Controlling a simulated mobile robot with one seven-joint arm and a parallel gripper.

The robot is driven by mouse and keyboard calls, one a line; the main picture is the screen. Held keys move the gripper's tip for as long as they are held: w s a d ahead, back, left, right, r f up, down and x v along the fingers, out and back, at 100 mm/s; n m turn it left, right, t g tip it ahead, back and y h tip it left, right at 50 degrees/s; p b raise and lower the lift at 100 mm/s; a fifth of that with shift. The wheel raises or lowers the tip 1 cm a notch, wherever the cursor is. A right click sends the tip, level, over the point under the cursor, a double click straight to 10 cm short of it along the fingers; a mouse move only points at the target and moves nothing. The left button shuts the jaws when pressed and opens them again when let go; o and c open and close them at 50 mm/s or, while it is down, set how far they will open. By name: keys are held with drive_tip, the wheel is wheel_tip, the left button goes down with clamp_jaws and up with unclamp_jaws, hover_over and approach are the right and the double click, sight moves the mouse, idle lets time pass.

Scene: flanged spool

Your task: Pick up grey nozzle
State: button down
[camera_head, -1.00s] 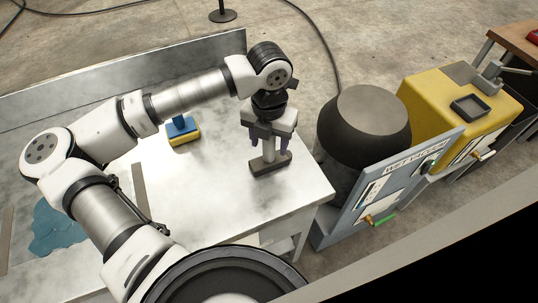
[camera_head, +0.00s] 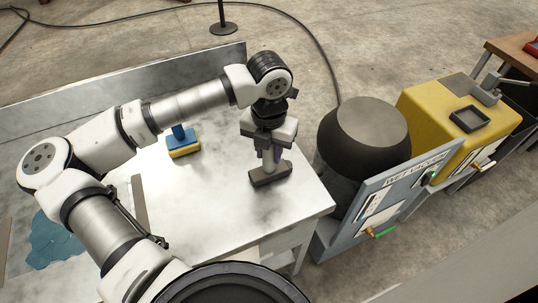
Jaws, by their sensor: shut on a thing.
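The grey nozzle (camera_head: 270,174) has a wide dark-grey foot and a lighter upright neck. It stands near the right end of the metal table. My gripper (camera_head: 268,157) is directly above the foot, pointing down, with its fingers shut on the nozzle's neck. The foot appears to rest on the tabletop, though I cannot tell if there is a small gap under it. The upper part of the neck is hidden by the fingers.
A blue and yellow scrubber (camera_head: 184,144) lies left of the nozzle on the table (camera_head: 215,205). A blue puddle-like patch (camera_head: 52,243) is at the far left. A dark round vacuum drum (camera_head: 364,135), a wet vacuum panel (camera_head: 385,205) and a yellow machine (camera_head: 450,120) stand right of the table.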

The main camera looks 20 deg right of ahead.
wheel_tip(320, 180, up, 19)
drive_tip(key=b, duration=0.3)
drive_tip(key=shift+r, duration=0.2)
